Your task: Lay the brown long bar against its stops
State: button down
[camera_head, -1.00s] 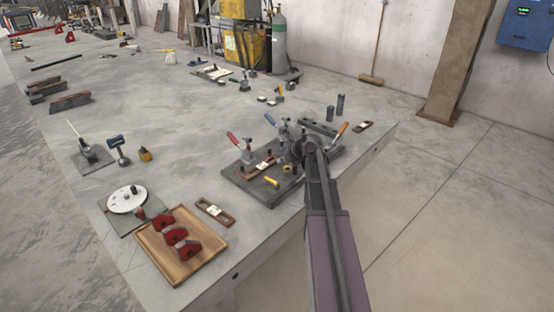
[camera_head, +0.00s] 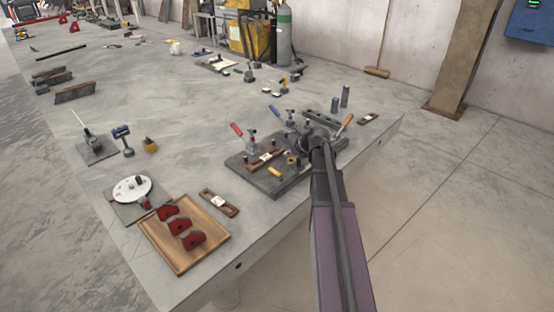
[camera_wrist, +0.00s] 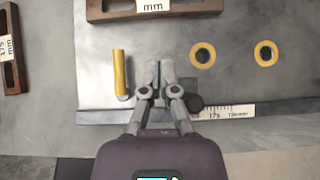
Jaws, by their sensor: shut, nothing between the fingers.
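A brown slotted bar with a white "mm" label (camera_head: 264,159) lies on the dark fixture plate (camera_head: 266,187); its lower part shows at the top of the wrist view (camera_wrist: 110,12). A second brown slotted bar, labelled "175 mm" (camera_wrist: 12,75), lies on the table left of the plate; it also shows in the head view (camera_head: 219,203). I cannot tell which is the long one. My gripper (camera_wrist: 154,66) is shut and empty over the plate near its front edge, between a yellow pin (camera_wrist: 120,72) and a yellow ring (camera_wrist: 203,56). The bar's stops are not clear to me.
Red- and orange-handled clamps (camera_head: 238,130) stand on the plate. A wooden tray (camera_head: 165,250) with red blocks is at left.

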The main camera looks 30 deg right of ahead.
aim_at(269, 157)
jog(key=b+x, duration=0.7)
jog(key=x, duration=0.2)
jog(key=shift+w+a+f, duration=0.1)
jog(key=shift+w+f, duration=0.05)
jog(key=shift+f, duration=0.15)
jog(key=shift+w, duration=0.15)
dwell(0.6)
jog(key=shift+w+a, duration=0.2)
jog(key=shift+w, duration=0.5)
jog(key=shift+w+a+r, duration=0.1)
jog(key=shift+w+a, duration=0.05)
jog(key=shift+w, duration=0.05)
jog(key=shift+r, duration=0.15)
